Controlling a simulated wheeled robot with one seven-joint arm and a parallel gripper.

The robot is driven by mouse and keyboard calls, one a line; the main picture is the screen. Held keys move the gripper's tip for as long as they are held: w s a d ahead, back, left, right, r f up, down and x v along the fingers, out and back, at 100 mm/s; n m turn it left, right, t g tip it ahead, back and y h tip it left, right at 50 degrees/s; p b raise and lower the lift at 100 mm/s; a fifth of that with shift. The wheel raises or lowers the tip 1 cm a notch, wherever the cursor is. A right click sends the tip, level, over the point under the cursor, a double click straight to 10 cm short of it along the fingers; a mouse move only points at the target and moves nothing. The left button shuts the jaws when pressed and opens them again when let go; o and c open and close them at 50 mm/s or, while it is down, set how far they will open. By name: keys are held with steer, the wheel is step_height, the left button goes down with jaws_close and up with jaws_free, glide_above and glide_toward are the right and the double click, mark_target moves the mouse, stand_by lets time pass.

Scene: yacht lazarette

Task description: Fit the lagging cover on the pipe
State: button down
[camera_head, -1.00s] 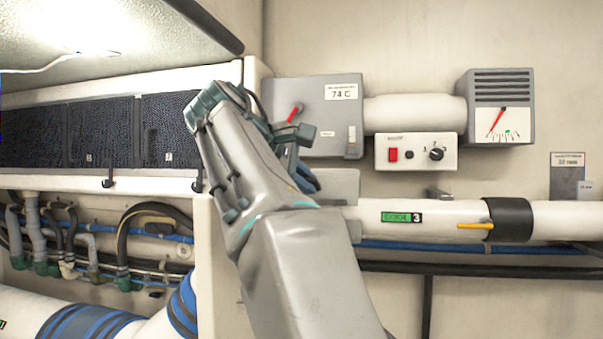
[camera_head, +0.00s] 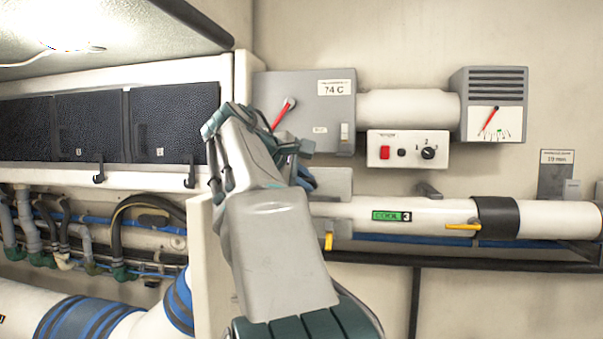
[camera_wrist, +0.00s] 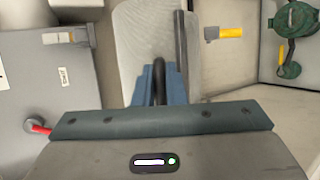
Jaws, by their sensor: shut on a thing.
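The white pipe (camera_head: 440,215) runs level along the wall, with a green "COOL 3" label and a black band (camera_head: 495,217). A grey piece that looks like the lagging cover (camera_head: 333,183) is at the pipe's left end, partly behind my gripper (camera_head: 308,182). In the wrist view the cover (camera_wrist: 140,35) shows as a pale grey panel. My gripper's blue fingers (camera_wrist: 160,87) are shut on its dark handle (camera_wrist: 158,68). Whether the cover touches the pipe or is seated on it, I cannot tell.
A yellow lever (camera_head: 462,227) sticks out beside the black band. Another yellow handle (camera_head: 328,241) hangs below the cover. A grey gauge box (camera_head: 305,112) and a white switch box (camera_head: 408,150) are above the pipe. A white cabinet edge (camera_head: 215,245) stands close at left.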

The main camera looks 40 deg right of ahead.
steer(key=shift+w+d+r+p, duration=0.15)
steer(key=shift+w+d+p, duration=0.6)
steer(key=shift+d+p, duration=0.25)
steer(key=shift+w+d+r+p, duration=0.1)
steer(key=shift+w+d+p, duration=0.65)
steer(key=shift+p, duration=0.35)
steer(key=shift+w+d+f+p, duration=0.15)
steer(key=shift+w+d+p, duration=0.3)
steer(key=shift+d+p, duration=0.2)
steer(key=shift+f+b, duration=2.15)
steer(key=shift+f, duration=0.45)
stand_by(1.1)
steer(key=c, duration=1.4)
jaws_free()
steer(key=shift+a, duration=0.1)
steer(key=b+v, duration=0.2)
steer(key=v, duration=1.1)
steer(key=shift+s+a+r, duration=0.2)
steer(key=shift+a+r, duration=0.05)
steer(key=shift+r, duration=0.05)
